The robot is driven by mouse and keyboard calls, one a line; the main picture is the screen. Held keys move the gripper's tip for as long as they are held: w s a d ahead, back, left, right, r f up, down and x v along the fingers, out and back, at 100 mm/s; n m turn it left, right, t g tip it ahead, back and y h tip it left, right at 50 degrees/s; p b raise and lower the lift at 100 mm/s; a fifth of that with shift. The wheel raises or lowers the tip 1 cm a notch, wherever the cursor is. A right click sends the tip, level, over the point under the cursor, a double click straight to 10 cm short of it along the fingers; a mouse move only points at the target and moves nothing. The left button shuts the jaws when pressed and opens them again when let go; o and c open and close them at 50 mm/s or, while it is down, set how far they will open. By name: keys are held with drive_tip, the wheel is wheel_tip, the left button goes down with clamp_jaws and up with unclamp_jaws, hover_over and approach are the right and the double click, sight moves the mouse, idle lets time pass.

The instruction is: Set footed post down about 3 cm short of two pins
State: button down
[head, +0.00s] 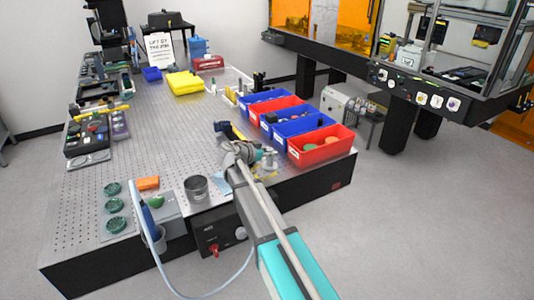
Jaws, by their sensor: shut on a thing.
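My gripper (229,131) is at the end of my arm, low over the right half of the perforated metal table (170,140), to the left of the row of bins. It is small and dark in the head view, and its fingertips are hard to make out. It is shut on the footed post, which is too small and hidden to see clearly. A few small upright pieces (213,87) stand further back on the table; I cannot tell whether the two pins are among them.
Blue and red bins (318,150) line the right edge. A yellow tray (184,83) stands at the back and tools (88,135) at the left. The table's middle is clear.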

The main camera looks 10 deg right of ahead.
sight(269, 166)
drive_tip(key=shift+f+b, duration=1.1)
drive_tip(key=shift+f, duration=0.3)
drive_tip(key=shift+f+b, duration=0.6)
drive_tip(key=shift+c, duration=1.9)
unclamp_jaws()
